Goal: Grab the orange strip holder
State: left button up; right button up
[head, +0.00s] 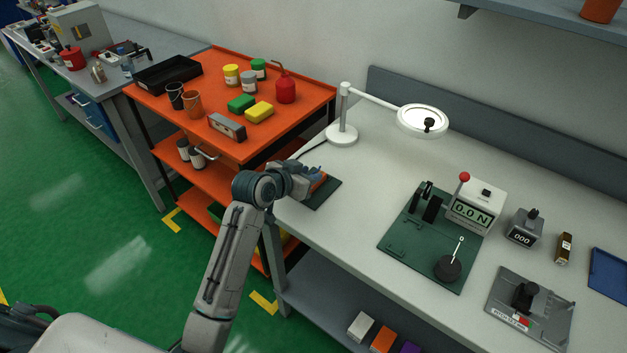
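A small orange piece (318,184), which looks like the orange strip holder, shows at the dark green mat (324,197) on the left end of the workbench. My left gripper (316,175) is right at it, over the mat, with the arm reaching up from below. The gripper and wrist hide most of the orange piece. I cannot tell whether the fingers are open or closed on it, or whether it rests on the mat. My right gripper is out of view.
A white magnifier lamp (342,133) stands behind the mat. A green plate with a force gauge (475,205) sits mid-bench, with a counter (524,228) and a grey fixture (540,318) to the right. An orange cart (290,117) adjoins the bench's left. Bare bench lies between mat and plate.

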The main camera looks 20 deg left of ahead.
pick_arm(q)
jog(key=shift+x, duration=1.5)
jog(key=shift+s, duration=0.1)
jog(key=shift+c, duration=0.4)
grip_shut()
jog(key=shift+r, duration=0.1)
